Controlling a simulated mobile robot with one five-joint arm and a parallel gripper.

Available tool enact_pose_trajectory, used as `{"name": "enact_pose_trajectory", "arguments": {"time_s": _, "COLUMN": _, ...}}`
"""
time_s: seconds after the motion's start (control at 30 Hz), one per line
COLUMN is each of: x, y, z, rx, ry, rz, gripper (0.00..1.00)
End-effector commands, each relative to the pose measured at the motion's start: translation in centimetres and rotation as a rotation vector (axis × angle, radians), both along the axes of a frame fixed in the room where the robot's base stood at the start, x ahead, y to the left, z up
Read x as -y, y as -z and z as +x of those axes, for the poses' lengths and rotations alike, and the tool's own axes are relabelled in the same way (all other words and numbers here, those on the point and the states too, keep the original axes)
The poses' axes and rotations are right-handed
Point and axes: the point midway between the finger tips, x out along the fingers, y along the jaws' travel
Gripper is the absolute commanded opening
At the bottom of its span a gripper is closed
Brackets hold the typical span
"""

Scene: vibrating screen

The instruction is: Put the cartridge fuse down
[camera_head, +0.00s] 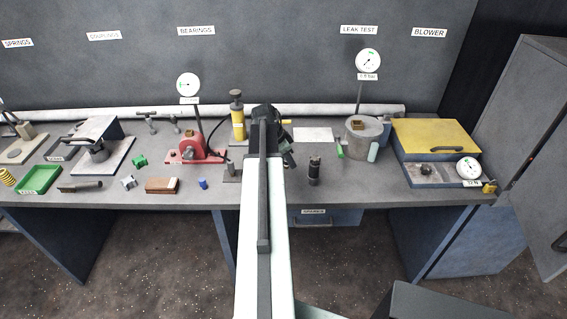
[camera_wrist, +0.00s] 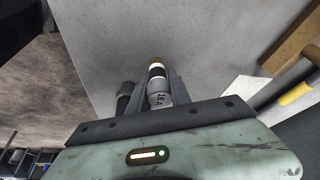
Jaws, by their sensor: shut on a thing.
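The cartridge fuse (camera_wrist: 158,84) shows in the wrist view, with a tan end cap, a white band and a grey body marked 16 A. My gripper (camera_wrist: 157,78) is shut on it, with one finger on each side. Grey bench top lies beyond the fuse's tip; I cannot tell whether they touch. In the head view my arm covers the middle of the bench and hides the fuse. My gripper (camera_head: 288,157) is only partly visible there, over the bench left of a dark upright cylinder.
The dark cylinder (camera_head: 314,171) stands close right of my gripper. A red gauge stand (camera_head: 197,150) and a yellow cylinder (camera_head: 238,122) are to the left. A grey pot (camera_head: 364,139) and a yellow-lidded box (camera_head: 437,138) are to the right. The front bench strip right of the cylinder is bare.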

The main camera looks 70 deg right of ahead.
Motion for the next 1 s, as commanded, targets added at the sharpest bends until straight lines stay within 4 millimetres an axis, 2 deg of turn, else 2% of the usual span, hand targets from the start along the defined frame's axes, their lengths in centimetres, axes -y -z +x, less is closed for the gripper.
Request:
{"name": "enact_pose_trajectory", "arguments": {"time_s": 0.03, "x": 1.1, "y": 0.2, "z": 0.3, "rx": 0.000, "ry": 0.000, "rz": 0.000, "gripper": 0.00}}
{"name": "enact_pose_trajectory", "arguments": {"time_s": 0.07, "x": 1.4, "y": 0.2, "z": 0.3, "rx": 0.000, "ry": -0.001, "rz": 0.000, "gripper": 0.00}}
{"name": "enact_pose_trajectory", "arguments": {"time_s": 0.27, "x": 1.7, "y": 0.2, "z": 0.5, "rx": 0.000, "ry": -0.004, "rz": 0.000, "gripper": 0.00}}
{"name": "enact_pose_trajectory", "arguments": {"time_s": 0.37, "x": 2.8, "y": 0.3, "z": 0.7, "rx": 0.000, "ry": -0.004, "rz": -0.001, "gripper": 0.00}}
{"name": "enact_pose_trajectory", "arguments": {"time_s": 0.5, "x": 2.6, "y": 3.6, "z": 0.2, "rx": 0.000, "ry": 0.002, "rz": 0.000, "gripper": 0.00}}
{"name": "enact_pose_trajectory", "arguments": {"time_s": 0.57, "x": 2.6, "y": 4.2, "z": 0.2, "rx": 0.000, "ry": 0.002, "rz": 0.000, "gripper": 0.00}}
{"name": "enact_pose_trajectory", "arguments": {"time_s": 0.8, "x": 2.5, "y": 3.8, "z": 0.5, "rx": 0.000, "ry": -0.002, "rz": 0.000, "gripper": 0.00}}
{"name": "enact_pose_trajectory", "arguments": {"time_s": 0.97, "x": 2.6, "y": 4.3, "z": 0.3, "rx": 0.000, "ry": 0.001, "rz": 0.000, "gripper": 0.00}}
{"name": "enact_pose_trajectory", "arguments": {"time_s": 1.0, "x": 2.6, "y": 4.1, "z": 0.2, "rx": 0.000, "ry": 0.001, "rz": 0.000, "gripper": 0.35}}
